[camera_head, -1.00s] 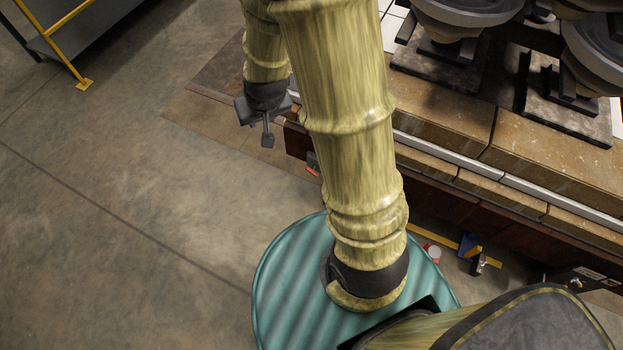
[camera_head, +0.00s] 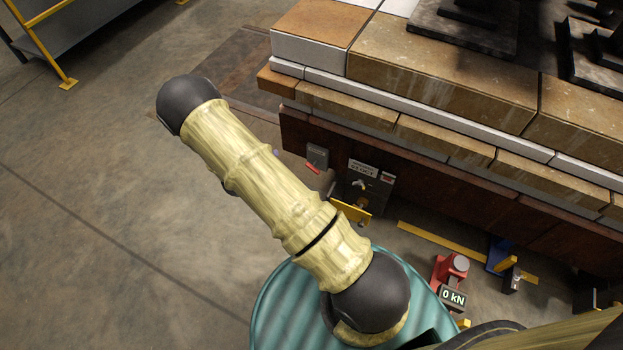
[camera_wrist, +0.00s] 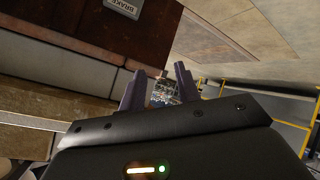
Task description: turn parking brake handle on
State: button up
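A small grey box (camera_head: 317,155) with a red handle-like piece (camera_head: 313,168) sits low on the side of the dark platform in the head view. I cannot tell for certain whether this is the parking brake handle. In the wrist view a plate lettered BRAKE (camera_wrist: 124,7) is on the brown side wall at the top, partly cut off. My gripper (camera_wrist: 159,82) is open there, its two dark fingers apart with nothing between them. No handle shows near the fingertips. In the head view my gripper is hidden; only my bent arm shows.
A lettered panel with a yellow piece (camera_head: 350,211) stands right of the grey box. A red jack-like device (camera_head: 451,267) with a 0 kN display stands lower right. Pale brown blocks (camera_head: 440,75) top the platform. A yellow rail (camera_head: 45,45) is upper left. The left floor is clear.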

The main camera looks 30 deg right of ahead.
aim_at(311, 169)
jog(key=s+d+f+n+t+h+b, duration=0.1)
jog(key=s+d+f+h+b, duration=0.1)
jog(key=f+b, duration=0.5)
jog(key=s+d+f+n+t+h+b, duration=0.1)
jog(key=s+f+h+b, duration=0.3)
jog(key=f, duration=1.1)
jog(key=b, duration=0.2)
jog(key=shift+d+f+n+t+h+b, duration=0.15)
jog(key=shift+d+n+t+h+b, duration=0.15)
jog(key=shift+d+t+h+b, duration=0.1)
jog(key=b+x, duration=0.7)
jog(key=x, duration=1)
jog(key=shift+w+d, duration=0.15)
grip_shut()
